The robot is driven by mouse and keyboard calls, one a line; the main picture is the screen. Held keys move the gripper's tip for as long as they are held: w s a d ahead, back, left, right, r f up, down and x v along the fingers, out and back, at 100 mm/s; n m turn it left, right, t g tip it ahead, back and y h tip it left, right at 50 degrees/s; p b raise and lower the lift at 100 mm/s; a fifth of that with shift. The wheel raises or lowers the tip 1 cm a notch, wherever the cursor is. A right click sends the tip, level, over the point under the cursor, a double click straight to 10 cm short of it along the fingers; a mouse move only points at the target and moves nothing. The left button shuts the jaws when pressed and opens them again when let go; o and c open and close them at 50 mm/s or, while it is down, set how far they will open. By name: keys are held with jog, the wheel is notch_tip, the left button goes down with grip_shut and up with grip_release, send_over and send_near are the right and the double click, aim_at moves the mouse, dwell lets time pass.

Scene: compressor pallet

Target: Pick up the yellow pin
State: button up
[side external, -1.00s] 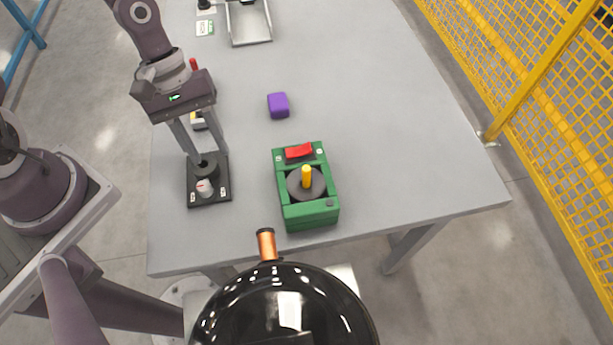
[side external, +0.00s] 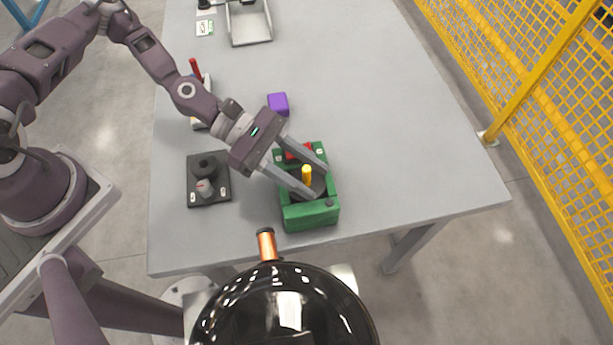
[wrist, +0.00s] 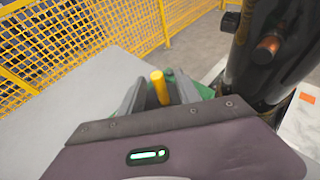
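The yellow pin (side external: 307,175) stands upright in the round dark recess of the green box (side external: 311,217). My gripper (side external: 320,182) is open over the green box, its two fingers tilted down toward the pin. One finger is on each side of the pin, with the pin between or just at the fingertips. In the wrist view the yellow pin (wrist: 160,87) shows between the two grey fingers, with gaps visible on both sides. Part of the green box and its red switch (side external: 297,152) is hidden behind the fingers.
A black base with a dark knob (side external: 208,180) is left of the green box. A purple cube (side external: 278,104) lies behind it. A shiny black compressor tank (side external: 285,312) with a copper fitting (side external: 266,244) stands in front. The table's right side (side external: 420,150) is clear.

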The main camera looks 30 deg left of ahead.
grip_shut()
